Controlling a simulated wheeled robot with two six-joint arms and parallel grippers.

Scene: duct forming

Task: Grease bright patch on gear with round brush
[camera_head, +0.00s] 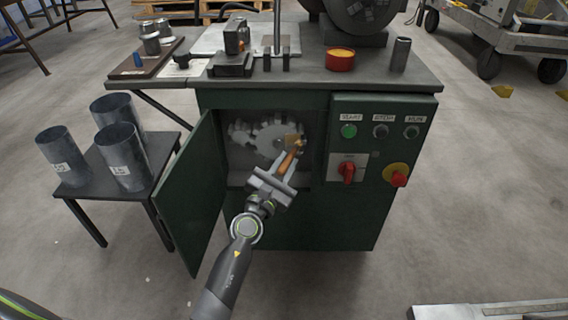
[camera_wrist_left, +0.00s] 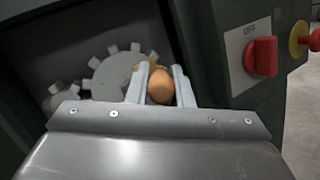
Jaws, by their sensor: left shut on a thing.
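My left gripper (camera_head: 281,172) is inside the opening of the green machine cabinet, shut on the orange-brown handle of the round brush (camera_head: 289,158). In the left wrist view the handle end (camera_wrist_left: 160,86) shows between the two fingers. The brush points up toward the gear (camera_head: 266,140), a grey toothed wheel, near its right side. The gear also shows in the left wrist view (camera_wrist_left: 112,76), partly behind the fingers. A yellowish spot (camera_head: 293,140) shows at the brush tip; I cannot tell whether it is bristles or the bright patch. My right gripper is not in view.
The cabinet door (camera_head: 190,195) stands open at left. A panel with a red switch (camera_head: 347,170) and a red knob (camera_head: 396,176) is close on the right. A red tin with yellow contents (camera_head: 340,60) stands on top. Metal cylinders (camera_head: 121,157) stand on a low table.

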